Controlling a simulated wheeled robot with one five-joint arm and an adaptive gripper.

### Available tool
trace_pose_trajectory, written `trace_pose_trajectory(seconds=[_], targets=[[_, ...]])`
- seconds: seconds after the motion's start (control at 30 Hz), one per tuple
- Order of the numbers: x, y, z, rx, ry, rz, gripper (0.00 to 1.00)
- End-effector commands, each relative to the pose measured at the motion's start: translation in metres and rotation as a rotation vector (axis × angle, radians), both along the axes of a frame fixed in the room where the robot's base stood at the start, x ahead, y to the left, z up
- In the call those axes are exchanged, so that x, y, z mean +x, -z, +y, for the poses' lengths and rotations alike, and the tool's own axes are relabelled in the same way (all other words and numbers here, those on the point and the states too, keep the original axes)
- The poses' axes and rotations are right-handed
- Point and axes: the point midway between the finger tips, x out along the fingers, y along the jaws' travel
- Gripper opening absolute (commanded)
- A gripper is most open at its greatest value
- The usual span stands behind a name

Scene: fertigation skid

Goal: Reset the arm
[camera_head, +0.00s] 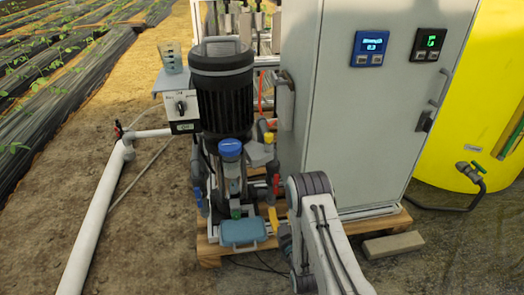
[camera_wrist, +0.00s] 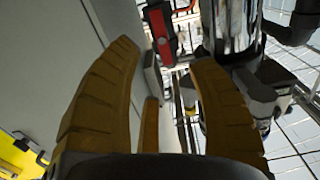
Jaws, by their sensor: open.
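My gripper (camera_wrist: 165,52) shows in the wrist view with its yellow-brown ribbed fingers spread apart. Nothing is held between them. Beyond the fingers are a red valve handle (camera_wrist: 161,32) and a shiny metal cylinder (camera_wrist: 230,28); I cannot tell how far off they are. In the head view my arm rises at the lower middle, bent in front of the skid and the grey cabinet (camera_head: 350,120). My gripper is mostly hidden there behind the arm; a small yellow piece beside it may be a finger.
A black pump motor (camera_head: 222,95) and a blue-capped filter (camera_head: 231,150) stand close by on a wooden pallet (camera_head: 208,250). A yellow tank (camera_head: 455,120) is at right, a white pipe (camera_head: 100,215) at left.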

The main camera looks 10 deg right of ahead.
Motion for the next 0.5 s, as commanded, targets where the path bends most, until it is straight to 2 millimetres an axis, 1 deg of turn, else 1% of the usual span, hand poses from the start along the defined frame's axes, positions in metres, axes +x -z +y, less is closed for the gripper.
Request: trace_pose_trajectory(seconds=[0.07, 0.13, 0.17, 0.27, 0.37, 0.4, 0.47, 0.5], targets=[[0.001, -0.001, 0.0, 0.0, 0.0, 0.0, 0.53], [0.003, -0.008, 0.0, 0.0, 0.0, 0.005, 0.53], [0.004, -0.013, 0.0, 0.0, 0.0, 0.009, 0.53], [0.012, -0.039, 0.0, 0.0, 0.0, 0.041, 0.53], [0.023, -0.079, 0.0, 0.002, 0.0, 0.097, 0.53], [0.028, -0.097, 0.0, 0.002, 0.0, 0.126, 0.53], [0.032, -0.127, 0.0, 0.002, 0.0, 0.173, 0.53], [0.034, -0.147, 0.0, 0.003, -0.001, 0.206, 0.53]])
